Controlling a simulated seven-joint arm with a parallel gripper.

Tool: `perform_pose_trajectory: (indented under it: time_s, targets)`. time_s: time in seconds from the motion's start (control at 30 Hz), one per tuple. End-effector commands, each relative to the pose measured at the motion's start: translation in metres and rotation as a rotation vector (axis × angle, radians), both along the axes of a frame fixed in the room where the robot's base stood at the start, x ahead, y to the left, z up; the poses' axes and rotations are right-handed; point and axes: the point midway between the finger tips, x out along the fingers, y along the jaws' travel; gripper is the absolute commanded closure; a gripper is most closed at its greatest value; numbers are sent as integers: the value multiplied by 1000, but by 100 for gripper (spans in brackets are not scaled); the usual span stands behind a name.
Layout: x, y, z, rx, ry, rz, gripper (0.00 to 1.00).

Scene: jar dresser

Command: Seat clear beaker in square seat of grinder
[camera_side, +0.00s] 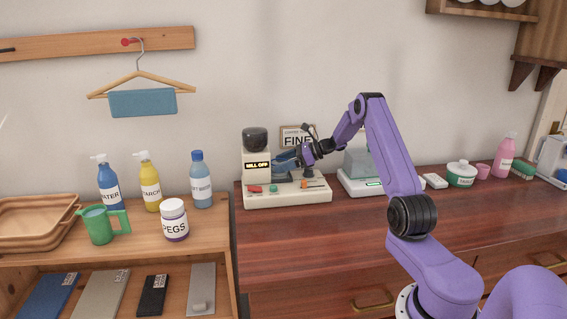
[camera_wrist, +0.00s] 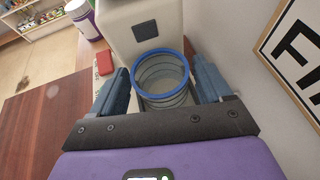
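The clear beaker (camera_wrist: 162,76) has a blue rim and shows between the two blue-grey fingers of my gripper (camera_wrist: 161,88) in the wrist view. The fingers lie close against its sides, and it looks empty. In the side view my gripper (camera_side: 286,160) is at the grinder (camera_side: 286,197), just right of its upright body and above its base. The grinder is cream, with a dark top and a lit "MILL OFF" display.
A framed "FINE" sign (camera_side: 297,138) is on the wall close behind my gripper. A scale (camera_side: 360,181) stands right of the grinder. A lower shelf unit (camera_side: 110,254) with bottles and a PEGS jar (camera_side: 174,220) is at left. The front counter (camera_side: 320,250) is clear.

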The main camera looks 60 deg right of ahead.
Motion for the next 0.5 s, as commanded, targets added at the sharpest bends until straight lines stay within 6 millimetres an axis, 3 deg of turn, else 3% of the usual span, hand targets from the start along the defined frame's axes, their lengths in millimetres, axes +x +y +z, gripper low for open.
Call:
perform_pose_trajectory:
  time_s: [0.37,0.5]
  targets:
    - [0,0,3,0,0,0,11]
    - [-11,-8,8,1,-1,-4,11]
